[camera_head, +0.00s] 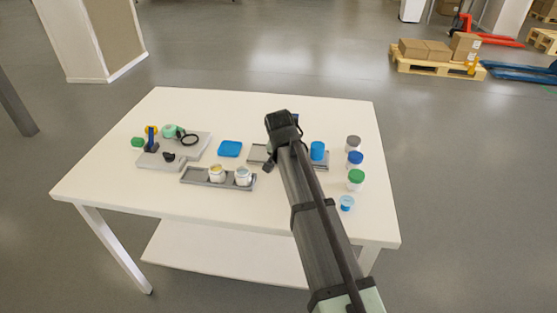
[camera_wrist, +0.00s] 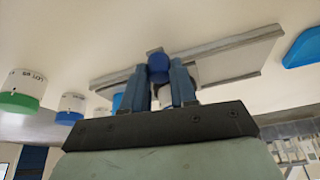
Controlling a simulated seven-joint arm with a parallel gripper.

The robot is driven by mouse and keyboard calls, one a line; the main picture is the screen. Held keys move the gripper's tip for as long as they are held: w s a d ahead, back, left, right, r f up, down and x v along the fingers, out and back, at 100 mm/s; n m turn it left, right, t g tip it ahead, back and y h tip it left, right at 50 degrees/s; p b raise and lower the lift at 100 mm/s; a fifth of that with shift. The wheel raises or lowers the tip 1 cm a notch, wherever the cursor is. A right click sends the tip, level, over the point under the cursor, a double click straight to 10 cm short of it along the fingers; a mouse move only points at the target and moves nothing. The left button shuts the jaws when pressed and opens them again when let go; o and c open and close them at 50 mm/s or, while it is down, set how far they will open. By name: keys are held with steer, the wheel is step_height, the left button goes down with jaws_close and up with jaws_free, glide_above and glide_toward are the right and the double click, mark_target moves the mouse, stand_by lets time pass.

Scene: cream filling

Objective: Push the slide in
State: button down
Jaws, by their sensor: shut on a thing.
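My gripper (camera_wrist: 158,82) is shut on a dark blue round piece (camera_wrist: 158,67), held between its two blue-grey fingers. A whitish part shows just behind the piece, and I cannot tell if they are joined. The piece appears over the rear grey slide tray (camera_wrist: 222,58), and I cannot tell if it touches it. In the head view my wrist hides the middle of this rear tray (camera_head: 258,154). A blue cylinder (camera_head: 317,150) stands at its right end. I cannot tell which part is the slide.
A blue block (camera_head: 230,149) lies between trays and a grey fixture (camera_head: 190,150). The table's front left (camera_head: 120,190) is clear.

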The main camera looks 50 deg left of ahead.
steer(key=c, duration=0.9)
jaws_free()
steer(key=shift+w+d, duration=0.2)
steer(key=v, duration=1.4)
steer(key=shift+s+f, duration=0.1)
